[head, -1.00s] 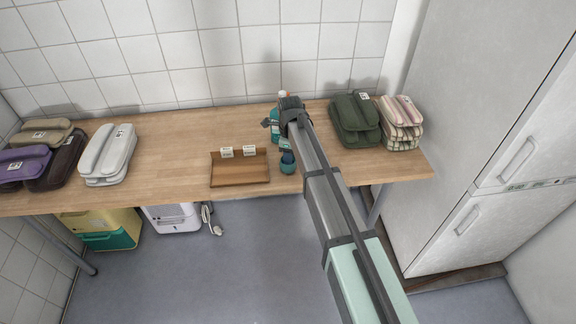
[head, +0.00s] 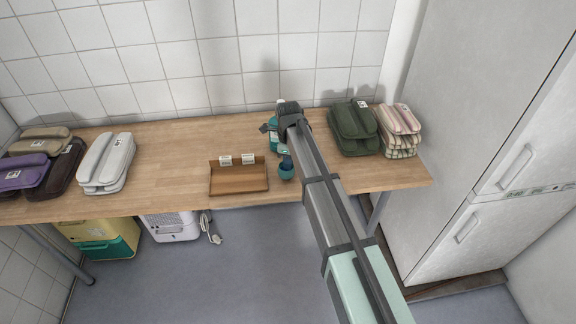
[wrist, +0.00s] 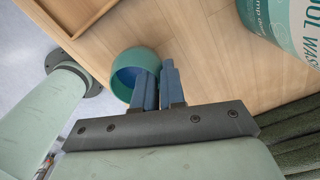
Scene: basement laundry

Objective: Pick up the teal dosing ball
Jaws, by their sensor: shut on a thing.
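The teal dosing ball (head: 286,173) is a small round cup near the table's front edge, just right of the wooden tray. In the wrist view the ball (wrist: 120,62) shows its open mouth and blue inside. My gripper (wrist: 160,72) is shut on its rim, one blue-grey finger over the opening and the other outside the wall. In the head view my gripper (head: 286,154) comes down on the ball from behind, and my arm covers part of the area. I cannot tell whether the ball is touching the table.
The wooden tray (head: 238,190) with two white labels is close on the left. A teal bottle (head: 274,140) stands behind, partly hidden by my arm; it also shows in the wrist view (wrist: 285,25). Green folded bags (head: 352,128) lie to the right. The table between tray and grey-white bag (head: 106,163) is clear.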

